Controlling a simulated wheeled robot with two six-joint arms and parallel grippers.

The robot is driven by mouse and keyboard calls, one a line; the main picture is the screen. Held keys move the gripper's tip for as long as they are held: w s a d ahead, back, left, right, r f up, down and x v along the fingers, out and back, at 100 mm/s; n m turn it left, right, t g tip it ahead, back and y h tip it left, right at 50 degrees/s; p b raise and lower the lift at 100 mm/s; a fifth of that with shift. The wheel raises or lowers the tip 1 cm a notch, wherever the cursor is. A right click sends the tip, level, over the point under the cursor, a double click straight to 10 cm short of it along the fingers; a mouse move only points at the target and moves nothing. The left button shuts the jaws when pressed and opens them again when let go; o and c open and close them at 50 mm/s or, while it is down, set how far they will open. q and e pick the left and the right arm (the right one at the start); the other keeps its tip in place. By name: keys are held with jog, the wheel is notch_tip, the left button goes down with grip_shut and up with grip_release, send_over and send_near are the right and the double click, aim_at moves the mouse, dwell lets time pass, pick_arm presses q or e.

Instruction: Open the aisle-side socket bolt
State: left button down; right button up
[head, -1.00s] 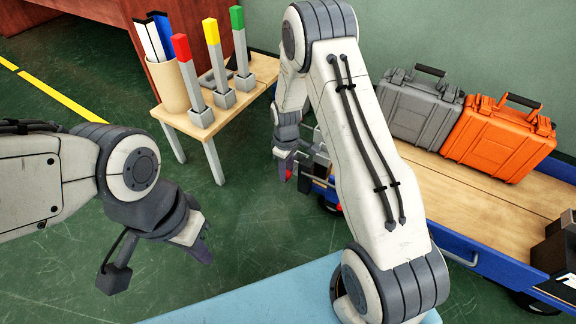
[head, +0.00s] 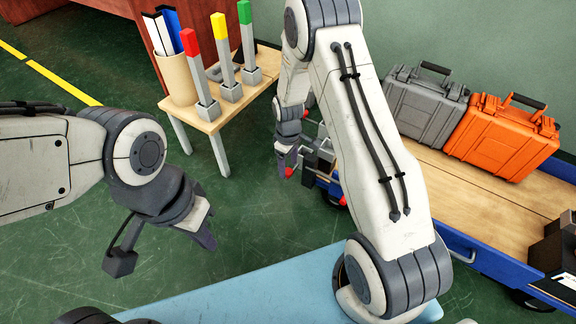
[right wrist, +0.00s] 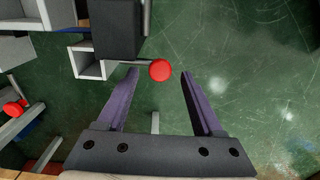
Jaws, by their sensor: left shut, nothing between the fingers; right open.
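A bolt with a round red knob (right wrist: 160,70) on a thin metal rod sticks out beside a dark block and a pale square socket (right wrist: 88,62) in the right wrist view. My right gripper (right wrist: 159,76) is open, with the knob between its fingertips and a gap visible on both sides. In the head view my right gripper (head: 287,163) is beside the blue cart's near-left corner, with the red knob at its tip. A second red knob (right wrist: 13,108) lies further left in the wrist view. My left gripper (head: 207,238) is shut and empty over the floor.
The blue cart (head: 490,262) has a wooden deck carrying a grey case (head: 424,105) and an orange case (head: 500,138). A small wooden table (head: 215,122) with red, yellow and green-topped posts stands at the back left. Green floor between table and cart is clear.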

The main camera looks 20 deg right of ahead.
aim_at(288, 171)
notch_tip(288, 171, up, 9)
jog(key=p, duration=0.4)
jog(key=shift+f, duration=0.2)
jog(key=shift+r, duration=0.1)
jog(key=s+a+r+p, duration=0.2)
jog(key=s+a+r, duration=0.35)
jog(key=r, duration=0.25)
jog(key=s+a+r+p, duration=0.1)
jog(key=s+a+r, duration=0.4)
jog(key=r, duration=0.4)
jog(key=s+a+r+y+p, duration=0.1)
jog(key=s+a+r+p, duration=0.1)
jog(key=s+r, duration=0.55)
jog(key=s+a+r+p, duration=0.2)
jog(key=s+r, duration=0.2)
jog(key=s, duration=0.6)
notch_tip(288, 171, up, 37)
jog(key=p, duration=3.7)
jog(key=shift+d, duration=0.25)
